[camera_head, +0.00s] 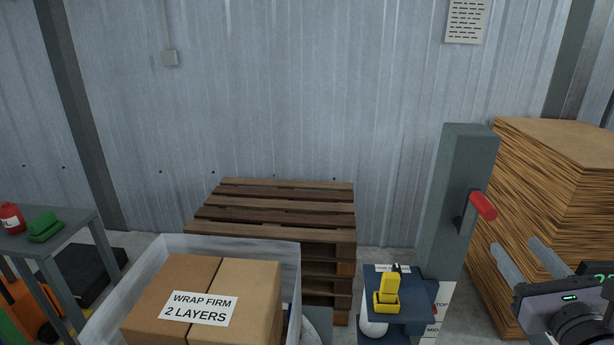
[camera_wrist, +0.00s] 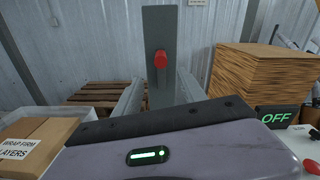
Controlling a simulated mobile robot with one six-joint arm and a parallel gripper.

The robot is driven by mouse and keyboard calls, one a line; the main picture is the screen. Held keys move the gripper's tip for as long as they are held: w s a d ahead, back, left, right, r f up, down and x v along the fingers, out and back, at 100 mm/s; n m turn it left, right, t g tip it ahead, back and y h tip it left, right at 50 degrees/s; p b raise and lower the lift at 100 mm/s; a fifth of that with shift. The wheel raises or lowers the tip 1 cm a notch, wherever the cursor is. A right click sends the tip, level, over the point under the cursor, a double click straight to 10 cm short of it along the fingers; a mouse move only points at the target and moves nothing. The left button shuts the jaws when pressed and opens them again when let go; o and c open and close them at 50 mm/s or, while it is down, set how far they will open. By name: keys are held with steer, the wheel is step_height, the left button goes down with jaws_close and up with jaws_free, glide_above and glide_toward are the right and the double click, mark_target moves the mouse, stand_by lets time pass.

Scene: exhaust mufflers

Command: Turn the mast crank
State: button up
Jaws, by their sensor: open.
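The mast (camera_head: 455,200) is a grey upright column right of centre in the head view. Its crank has a dark arm and a red handle (camera_head: 482,206) on the side facing me. My gripper (camera_head: 516,245) is open and empty, below and right of the red handle, apart from it. In the wrist view the mast (camera_wrist: 160,28) stands straight ahead. The red handle (camera_wrist: 161,59) appears end-on, slightly above and between the two open fingertips (camera_wrist: 160,76). The crank arm is mostly hidden behind the handle there.
A blue shelf (camera_head: 418,301) with a yellow tool (camera_head: 387,292) juts from the mast's foot. A stack of brown sheets (camera_head: 560,200) stands close on the right. Pallets (camera_head: 290,188) and a boxed carton (camera_head: 255,300) are left. An OFF display (camera_wrist: 279,117) shows at lower right.

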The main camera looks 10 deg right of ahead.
steer(key=p, duration=0.9)
glide_toward(478, 200)
steer(key=s, duration=0.1)
steer(key=shift+w+d+r+p, duration=0.15)
steer(key=shift+w+d+p, duration=0.25)
steer(key=shift+p, duration=0.35)
steer(key=x, duration=0.7)
steer(key=f+x, duration=0.1)
steer(key=x, duration=0.3)
steer(key=shift+w+d+f, duration=0.1)
steer(key=shift+w+d, duration=0.1)
steer(key=shift+w, duration=0.05)
jaws_close()
